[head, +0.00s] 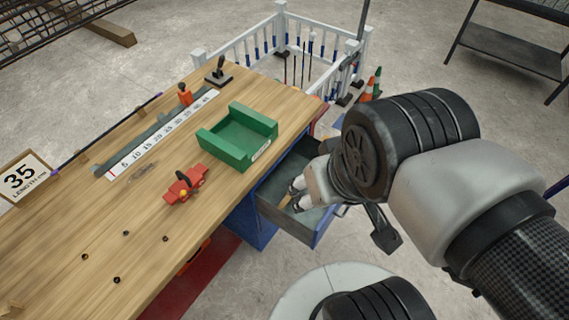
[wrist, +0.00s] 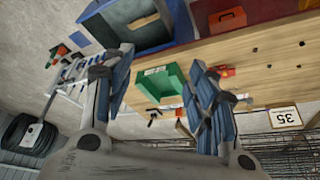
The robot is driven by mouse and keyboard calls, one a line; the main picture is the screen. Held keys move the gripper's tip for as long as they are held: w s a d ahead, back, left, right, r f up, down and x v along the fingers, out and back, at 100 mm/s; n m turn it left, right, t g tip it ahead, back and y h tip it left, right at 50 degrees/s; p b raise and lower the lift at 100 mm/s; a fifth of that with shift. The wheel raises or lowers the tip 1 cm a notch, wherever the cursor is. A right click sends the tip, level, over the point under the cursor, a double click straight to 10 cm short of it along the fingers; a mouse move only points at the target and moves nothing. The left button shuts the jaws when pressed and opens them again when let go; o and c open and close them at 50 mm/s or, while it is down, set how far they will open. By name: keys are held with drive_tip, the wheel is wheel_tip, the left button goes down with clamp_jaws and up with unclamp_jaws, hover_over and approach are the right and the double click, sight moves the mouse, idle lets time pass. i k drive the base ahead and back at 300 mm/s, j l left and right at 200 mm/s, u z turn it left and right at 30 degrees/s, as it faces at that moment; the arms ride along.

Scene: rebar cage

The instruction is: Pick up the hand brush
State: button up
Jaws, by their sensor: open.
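A small tan, brush-like thing (wrist: 136,18) lies in the open blue drawer (wrist: 152,47) in the wrist view; it is too small to be sure that it is the hand brush. In the head view the drawer (head: 322,230) stands pulled out below the workbench's right edge. My gripper (head: 291,196) is over the drawer in that view and hides part of its inside. In the wrist view my gripper (wrist: 160,70) has its two fingers wide apart with nothing held between them. The tan thing appears beyond the fingertips, apart from them.
The wooden workbench (head: 110,230) carries a green tray (head: 238,150), a red tool (head: 185,185), a ruler strip (head: 160,135) and several small dark pieces. A white fence (head: 240,48) and traffic cones (head: 372,85) stand behind. A dark metal table (head: 510,48) is at upper right.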

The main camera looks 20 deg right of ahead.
sight(284, 202)
drive_tip(key=i+l+u, duration=0.1)
drive_tip(key=l+u, duration=0.7)
drive_tip(key=l, duration=0.15)
drive_tip(key=l+u, duration=0.4)
drive_tip(key=k+l, duration=0.1)
drive_tip(key=l, duration=0.5)
drive_tip(key=k+l, duration=0.1)
drive_tip(key=l, duration=0.45)
drive_tip(key=i+j, duration=0.3)
drive_tip(key=j+u, duration=0.05)
drive_tip(key=j, duration=0.05)
